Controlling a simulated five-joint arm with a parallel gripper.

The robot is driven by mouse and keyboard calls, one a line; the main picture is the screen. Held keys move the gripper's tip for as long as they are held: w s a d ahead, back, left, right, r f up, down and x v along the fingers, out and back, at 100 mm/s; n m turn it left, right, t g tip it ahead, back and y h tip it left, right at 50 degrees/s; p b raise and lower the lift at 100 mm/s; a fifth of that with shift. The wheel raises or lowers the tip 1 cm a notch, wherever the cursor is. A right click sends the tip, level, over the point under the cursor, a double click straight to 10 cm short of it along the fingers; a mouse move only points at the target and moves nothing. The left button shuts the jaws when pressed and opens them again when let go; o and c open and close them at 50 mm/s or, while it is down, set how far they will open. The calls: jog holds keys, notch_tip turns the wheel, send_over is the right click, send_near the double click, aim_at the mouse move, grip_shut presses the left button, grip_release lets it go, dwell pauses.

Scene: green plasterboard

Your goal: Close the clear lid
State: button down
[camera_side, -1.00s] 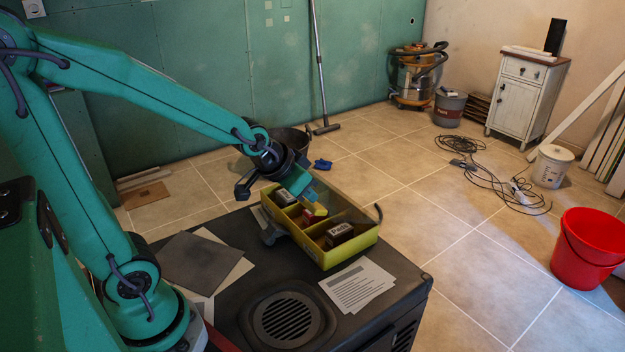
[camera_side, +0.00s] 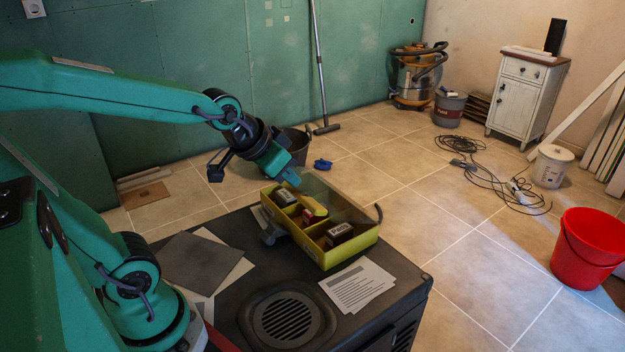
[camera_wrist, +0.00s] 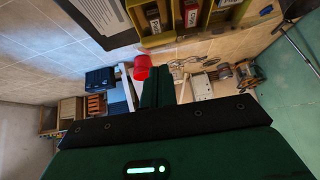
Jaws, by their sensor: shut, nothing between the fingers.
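The yellow divided box (camera_side: 346,257) sits on the dark case top. It holds a dark box (camera_side: 285,196), a red and yellow item (camera_side: 314,210) and a dark labelled box (camera_side: 340,233) in its compartments. The clear lid (camera_side: 345,197) is faint; it seems to stand raised along the box's far side, and its exact angle is hard to tell. My gripper (camera_side: 292,178) is shut and empty, just above the box's far left corner; contact with the lid cannot be told. In the wrist view, the shut fingers (camera_wrist: 166,88) point past the yellow box (camera_wrist: 157,40).
The dark case top (camera_side: 215,325) carries a printed sheet (camera_side: 357,286) in front of the box and a grey square sheet (camera_side: 196,262) to the left. A dark bucket (camera_side: 298,145) stands on the floor behind. A red bucket (camera_side: 585,250) stands far right.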

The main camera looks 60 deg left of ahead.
jog(key=shift+s+r, duration=0.1)
jog(key=shift+r, duration=0.05)
jog(key=g, duration=1.1)
send_near(311, 202)
jog(key=w+v, duration=0.1)
jog(key=v, duration=0.5)
jog(key=shift+w+a+g+h, duration=0.4)
jog(key=shift+w+g+h, duration=0.1)
jog(key=shift+w+g, duration=0.35)
jog(key=shift+r, duration=0.1)
jog(key=shift+s, duration=0.1)
jog(key=shift+a+x, duration=0.1)
jog(key=shift+x, duration=3.4)
jog(key=shift+a+x, duration=0.15)
jog(key=shift+x, duration=3.35)
